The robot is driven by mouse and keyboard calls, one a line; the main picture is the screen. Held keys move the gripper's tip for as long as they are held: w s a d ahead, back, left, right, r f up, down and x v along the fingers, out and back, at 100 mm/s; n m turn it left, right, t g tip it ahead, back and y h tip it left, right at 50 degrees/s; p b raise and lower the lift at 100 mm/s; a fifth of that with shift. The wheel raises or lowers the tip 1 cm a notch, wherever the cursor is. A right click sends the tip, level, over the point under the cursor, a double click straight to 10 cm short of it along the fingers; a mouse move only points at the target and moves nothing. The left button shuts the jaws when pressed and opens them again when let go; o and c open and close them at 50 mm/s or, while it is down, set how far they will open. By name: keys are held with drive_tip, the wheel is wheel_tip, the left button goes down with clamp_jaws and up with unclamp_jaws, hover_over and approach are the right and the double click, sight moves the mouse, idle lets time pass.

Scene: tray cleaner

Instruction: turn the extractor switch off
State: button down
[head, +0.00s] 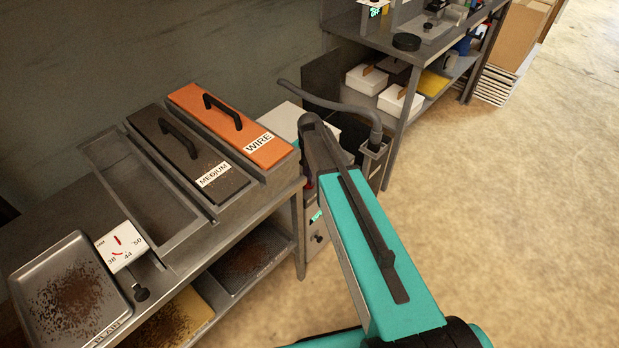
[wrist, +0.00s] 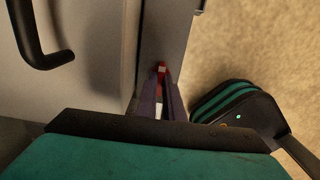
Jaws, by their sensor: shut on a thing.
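In the wrist view a small red switch with a pale tip (wrist: 161,69) sits on a narrow grey upright face. My gripper (wrist: 162,79) has its two dark fingers closed together on this red piece. The fingers hide its sides, and I cannot tell whether it is set on or off. In the head view my teal arm covers the gripper and the switch. A pale-topped unit (head: 287,120) with a grey hose (head: 330,102) stands behind the arm; it looks like the extractor.
A bench at left holds open grey tray, MEDIUM box (head: 188,155) and orange WIRE box (head: 238,122), with a dirty metal tray (head: 70,285) in front. A shelved bench (head: 400,130) stands behind. Open floor (head: 510,220) lies to the right. A dark handle (wrist: 38,40) shows in the wrist view.

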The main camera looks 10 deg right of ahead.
drive_tip(key=shift+a, duration=0.15)
drive_tip(key=c, duration=1.9)
unclamp_jaws()
drive_tip(key=shift+o, duration=0.2)
drive_tip(key=shift+r, duration=0.2)
wheel_tip(320, 180, up, 14)
drive_tip(key=shift+f+b, duration=0.25)
drive_tip(key=shift+b, duration=0.2)
